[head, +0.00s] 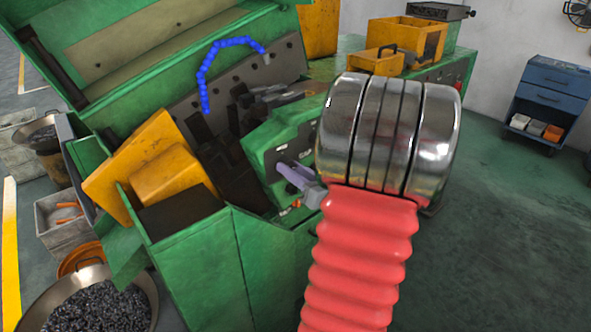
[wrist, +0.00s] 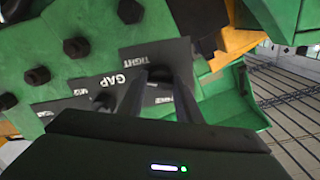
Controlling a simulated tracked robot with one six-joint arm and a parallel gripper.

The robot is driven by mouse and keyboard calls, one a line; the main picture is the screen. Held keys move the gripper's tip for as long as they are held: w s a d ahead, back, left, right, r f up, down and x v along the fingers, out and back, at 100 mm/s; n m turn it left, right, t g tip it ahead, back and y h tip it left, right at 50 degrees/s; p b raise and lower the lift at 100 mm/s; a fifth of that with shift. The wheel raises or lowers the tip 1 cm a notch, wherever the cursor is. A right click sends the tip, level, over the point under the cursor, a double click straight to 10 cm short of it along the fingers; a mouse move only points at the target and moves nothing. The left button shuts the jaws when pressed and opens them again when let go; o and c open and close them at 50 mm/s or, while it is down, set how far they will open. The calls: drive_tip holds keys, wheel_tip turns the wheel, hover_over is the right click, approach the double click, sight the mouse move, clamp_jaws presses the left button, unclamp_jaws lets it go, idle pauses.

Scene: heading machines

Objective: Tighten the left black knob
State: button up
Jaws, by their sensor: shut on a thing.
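My gripper (head: 283,170) reaches the green machine's front panel (head: 262,139) in the head view, partly hidden by my arm. In the wrist view my gripper (wrist: 158,85) has its two dark fingers on either side of a black knob (wrist: 159,72), by a plate marked TIGHT (wrist: 146,54). The fingers are shut on this knob, and its sides are partly hidden by them. Another black knob (wrist: 104,100) sits to the left, by the GAP label (wrist: 112,82). I cannot tell from these views which knob is the left one.
Several dark bolt heads, one of them the upper bolt (wrist: 76,47), stand out from the green surface. A yellow guard (head: 150,172) and a blue segmented hose (head: 208,72) are on the machine. A blue tool cart (head: 556,80) stands at right, with clear floor before it.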

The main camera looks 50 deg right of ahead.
drive_tip(key=shift+r+m, duration=0.1)
drive_tip(key=shift+m, duration=0.8)
drive_tip(key=o, duration=1)
drive_tip(key=shift+o, duration=0.2)
drive_tip(key=v, duration=1.3)
drive_tip(key=shift+s, duration=0.4)
